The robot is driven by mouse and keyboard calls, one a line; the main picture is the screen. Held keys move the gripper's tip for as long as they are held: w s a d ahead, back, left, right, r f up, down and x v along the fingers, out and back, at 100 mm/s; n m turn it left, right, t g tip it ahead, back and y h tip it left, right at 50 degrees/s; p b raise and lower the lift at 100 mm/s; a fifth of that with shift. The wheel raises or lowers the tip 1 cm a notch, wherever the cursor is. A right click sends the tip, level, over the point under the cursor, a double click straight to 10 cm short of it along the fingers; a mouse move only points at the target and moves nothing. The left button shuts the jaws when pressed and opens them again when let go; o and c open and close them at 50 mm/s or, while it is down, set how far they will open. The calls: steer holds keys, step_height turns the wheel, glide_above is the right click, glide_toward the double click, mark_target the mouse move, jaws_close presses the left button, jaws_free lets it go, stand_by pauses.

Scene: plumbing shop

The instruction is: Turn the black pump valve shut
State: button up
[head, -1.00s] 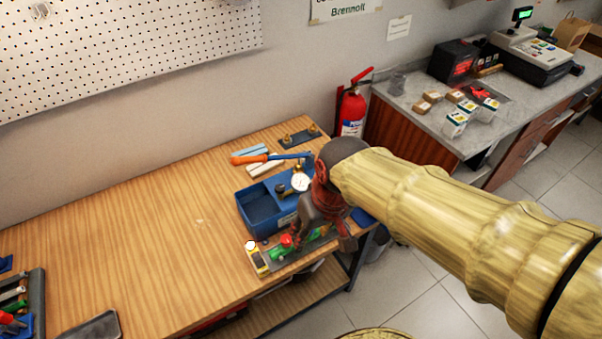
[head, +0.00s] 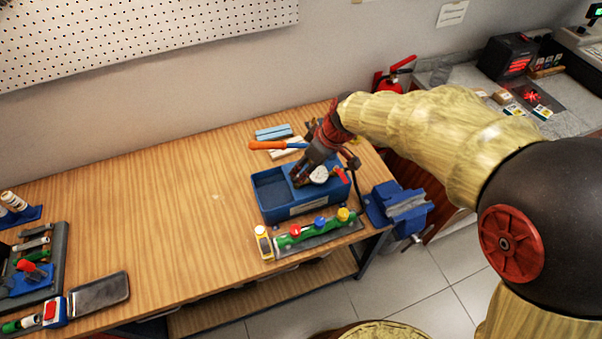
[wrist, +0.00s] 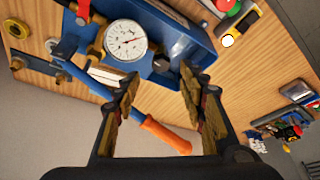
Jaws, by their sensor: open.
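The blue test pump, an open box-shaped tank (head: 272,210), stands on the wooden bench with a white round gauge (head: 319,174) on it. In the wrist view the gauge (wrist: 126,40) is sharp, and a small black knob (wrist: 160,63), seemingly the pump valve, sits beside it. My gripper (head: 299,180) is over the pump, pointing down beside the gauge. In the wrist view my gripper (wrist: 158,78) is open and empty, with the knob showing just beyond and between its fingertips. I cannot tell whether they touch. In the head view my gripper hides the knob.
An orange-handled tool (head: 268,145) lies behind the pump. A green manifold (head: 318,230) with red, blue and yellow caps is in front, beside a small yellow-and-white item (head: 263,242). A blue vise (head: 400,208) is at the right edge. The bench's left middle is clear.

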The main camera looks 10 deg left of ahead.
mark_target(296, 177)
steer(key=x, duration=0.6)
steer(key=shift+a, duration=0.1)
steer(key=shift+c, duration=1.1)
steer(key=c, duration=0.8)
jaws_close()
